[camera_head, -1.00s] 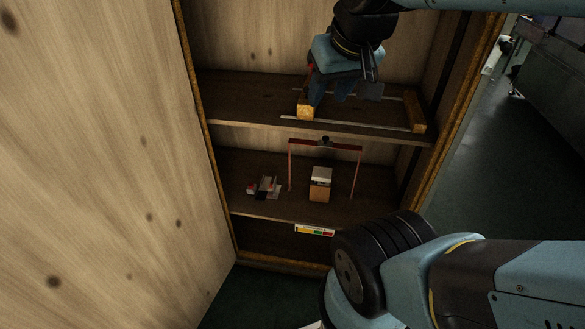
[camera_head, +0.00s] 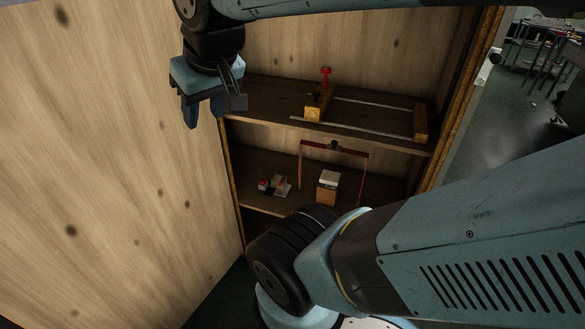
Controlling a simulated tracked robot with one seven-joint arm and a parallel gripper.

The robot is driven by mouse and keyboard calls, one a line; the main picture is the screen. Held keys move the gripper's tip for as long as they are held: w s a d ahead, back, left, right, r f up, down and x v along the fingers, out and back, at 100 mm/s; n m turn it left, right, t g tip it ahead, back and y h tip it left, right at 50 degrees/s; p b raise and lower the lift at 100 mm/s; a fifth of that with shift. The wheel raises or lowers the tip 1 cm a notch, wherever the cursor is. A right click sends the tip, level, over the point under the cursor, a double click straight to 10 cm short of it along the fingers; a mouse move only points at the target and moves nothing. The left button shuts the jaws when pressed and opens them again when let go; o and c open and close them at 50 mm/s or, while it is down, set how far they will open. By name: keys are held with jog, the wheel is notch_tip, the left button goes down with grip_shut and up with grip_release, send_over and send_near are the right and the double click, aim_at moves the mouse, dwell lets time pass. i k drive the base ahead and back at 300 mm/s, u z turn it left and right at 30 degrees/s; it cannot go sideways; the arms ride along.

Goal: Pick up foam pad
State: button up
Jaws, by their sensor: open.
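My gripper (camera_head: 207,112) is at the upper left, in front of the pale wooden panel and just left of the upper shelf. Its fingers point down, spread apart with nothing between them. On the lower shelf stands a small orange-brown block (camera_head: 327,193) with a white top piece (camera_head: 329,179). I cannot tell for sure whether this white piece is the foam pad. To its left lies a cluster of small red, white and grey items (camera_head: 276,185), too small to make out. My gripper is well apart from all of these.
A wooden bar clamp (camera_head: 365,115) with a red handle lies on the upper shelf. A thin reddish frame (camera_head: 334,148) stands around the block on the lower shelf. The wooden panel (camera_head: 110,180) fills the left. Floor (camera_head: 505,125) is open at right.

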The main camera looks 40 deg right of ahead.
aim_at(327, 177)
jog(key=z, duration=0.1)
jog(key=k, duration=1.85)
jog(key=z, duration=0.9)
jog(key=i, duration=1.3)
jog(key=u, duration=0.1)
